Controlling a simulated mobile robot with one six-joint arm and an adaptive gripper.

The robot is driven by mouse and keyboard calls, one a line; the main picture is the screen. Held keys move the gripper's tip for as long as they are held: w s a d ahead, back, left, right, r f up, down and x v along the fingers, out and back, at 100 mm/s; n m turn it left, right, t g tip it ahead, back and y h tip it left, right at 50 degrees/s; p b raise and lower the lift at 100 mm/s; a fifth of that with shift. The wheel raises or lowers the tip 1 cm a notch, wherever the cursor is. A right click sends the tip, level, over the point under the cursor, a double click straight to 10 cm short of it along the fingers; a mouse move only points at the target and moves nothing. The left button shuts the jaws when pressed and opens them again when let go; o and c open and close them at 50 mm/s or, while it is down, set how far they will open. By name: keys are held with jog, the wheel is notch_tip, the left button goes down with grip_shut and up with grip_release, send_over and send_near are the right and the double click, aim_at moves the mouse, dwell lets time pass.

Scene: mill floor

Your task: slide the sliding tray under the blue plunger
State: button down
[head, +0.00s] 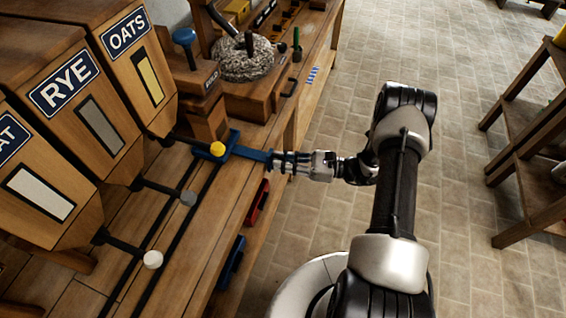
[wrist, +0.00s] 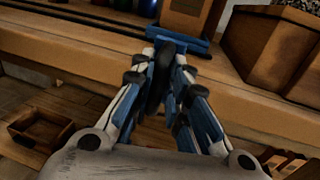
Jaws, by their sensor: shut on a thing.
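The sliding tray (head: 232,139) is a small blue tray on dark rails along the bench, beside the yellow knob below the OATS hopper. A blue arm reaches from it over the bench's front edge. My gripper (head: 277,161) is shut on the handle at the arm's outer end. In the wrist view my gripper (wrist: 165,68) closes around a dark handle (wrist: 166,58), with the blue tray (wrist: 185,42) just beyond. The blue plunger (head: 184,36) is a round blue knob on a wooden press (head: 196,85), farther along the bench than the tray. The tray's inside is partly hidden.
Hoppers marked RYE (head: 66,84) and OATS (head: 126,35) stand left, with yellow (head: 217,149), grey (head: 188,198) and white (head: 153,259) lever knobs. A millstone (head: 243,60) stands beyond the press.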

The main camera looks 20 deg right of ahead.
jog(key=shift+d+r, duration=0.1)
jog(key=c, duration=1.6)
grip_release()
jog(key=shift+c, duration=0.2)
jog(key=v, duration=1.2)
